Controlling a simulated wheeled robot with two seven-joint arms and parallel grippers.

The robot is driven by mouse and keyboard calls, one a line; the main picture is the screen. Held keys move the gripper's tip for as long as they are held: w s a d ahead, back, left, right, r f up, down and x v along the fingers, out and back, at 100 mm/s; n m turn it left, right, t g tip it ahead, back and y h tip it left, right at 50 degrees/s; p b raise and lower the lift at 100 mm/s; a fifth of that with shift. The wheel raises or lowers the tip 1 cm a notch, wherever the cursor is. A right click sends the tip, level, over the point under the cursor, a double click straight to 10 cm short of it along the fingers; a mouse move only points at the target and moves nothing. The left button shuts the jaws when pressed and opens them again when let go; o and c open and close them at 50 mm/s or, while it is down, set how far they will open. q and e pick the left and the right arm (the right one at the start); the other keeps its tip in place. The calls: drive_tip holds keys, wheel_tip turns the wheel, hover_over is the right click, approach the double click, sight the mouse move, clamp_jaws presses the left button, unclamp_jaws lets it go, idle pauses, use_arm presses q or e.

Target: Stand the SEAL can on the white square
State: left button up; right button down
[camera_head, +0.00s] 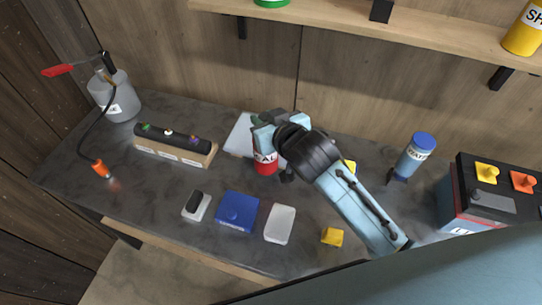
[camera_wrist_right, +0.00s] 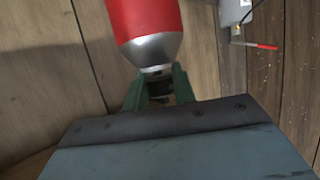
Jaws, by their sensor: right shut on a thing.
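The red can (camera_head: 265,164) has a pale label band with letters ending in "EAL", partly covered. My right gripper (camera_head: 264,146) is shut on this can. In the wrist view the red can (camera_wrist_right: 146,22) shows its silver end between the green fingers of the gripper (camera_wrist_right: 158,88). The white square (camera_head: 240,137) lies flat on the dark bench, partly hidden behind the gripper and can. The can appears at the square's right front edge; I cannot tell whether it touches the square or hangs above it. My left gripper is not in view.
A blue can (camera_head: 416,153) stands right. A battery (camera_head: 490,196) is at far right. A blue box (camera_head: 237,211), white box (camera_head: 280,224) and yellow block (camera_head: 332,237) lie in front. A rack (camera_head: 176,146) and torch canister (camera_head: 115,99) are left. A shelf (camera_head: 400,32) runs above.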

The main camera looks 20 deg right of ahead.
drive_tip(key=b, duration=0.1)
hover_over(267, 165)
drive_tip(key=w, duration=0.3)
wheel_tip(267, 165, down, 7)
drive_tip(key=shift+d, duration=0.35)
drive_tip(key=shift+w, duration=0.1)
drive_tip(key=shift+f, duration=0.15)
drive_tip(key=c, duration=1.1)
unclamp_jaws()
drive_tip(key=shift+c, duration=0.2)
